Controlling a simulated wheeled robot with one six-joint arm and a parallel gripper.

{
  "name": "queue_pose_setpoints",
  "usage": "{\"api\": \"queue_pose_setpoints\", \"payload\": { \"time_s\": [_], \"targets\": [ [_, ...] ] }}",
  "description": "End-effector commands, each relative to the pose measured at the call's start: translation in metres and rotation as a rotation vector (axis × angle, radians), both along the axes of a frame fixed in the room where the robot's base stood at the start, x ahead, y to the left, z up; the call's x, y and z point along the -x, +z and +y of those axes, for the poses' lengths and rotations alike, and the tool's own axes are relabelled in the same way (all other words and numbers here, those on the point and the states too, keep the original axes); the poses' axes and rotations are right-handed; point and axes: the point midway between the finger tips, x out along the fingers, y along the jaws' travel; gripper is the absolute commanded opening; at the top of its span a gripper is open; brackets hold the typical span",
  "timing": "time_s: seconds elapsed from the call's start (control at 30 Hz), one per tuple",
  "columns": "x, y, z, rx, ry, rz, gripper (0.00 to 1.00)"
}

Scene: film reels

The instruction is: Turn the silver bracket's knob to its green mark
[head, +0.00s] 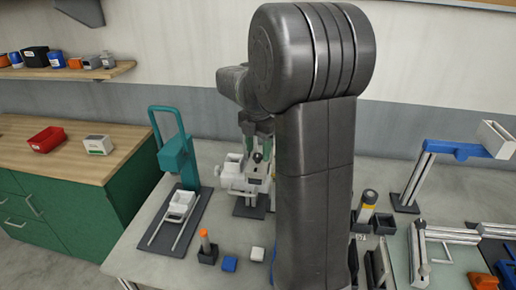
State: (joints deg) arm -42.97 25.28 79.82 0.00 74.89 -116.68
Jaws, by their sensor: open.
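A pale silver-grey bracket-like device (236,182) stands on a dark base plate at the middle of the table. A small dark round knob (257,157) shows near its top; I cannot tell which way it is turned, and no green mark can be made out. My gripper (257,149) is above the device, pointing down, with its fingers apart around or just above the knob; contact cannot be told. My dark arm column hides the device's right side. Another silver-coloured stand (414,182) with a blue arm is at the right, so which one is the silver bracket is uncertain.
A teal press-like stand (176,158) is to the left of the device. A yellow-banded cylinder (367,205) and metal rails (446,236) crowd the right.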

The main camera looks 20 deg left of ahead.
Motion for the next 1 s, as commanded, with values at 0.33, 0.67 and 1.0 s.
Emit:
{"api": "queue_pose_setpoints", "payload": {
  "time_s": [0.33,0.67,1.0],
  "targets": [
    [0.0002,-0.0092,-0.0002,0.0,0.0,0.0,0.48],
    [0.0002,-0.009,-0.0002,0.0,0.0,0.0,0.03],
    [0.0002,-0.0088,-0.0002,0.0,-0.053,0.0,0.03]
  ]
}}
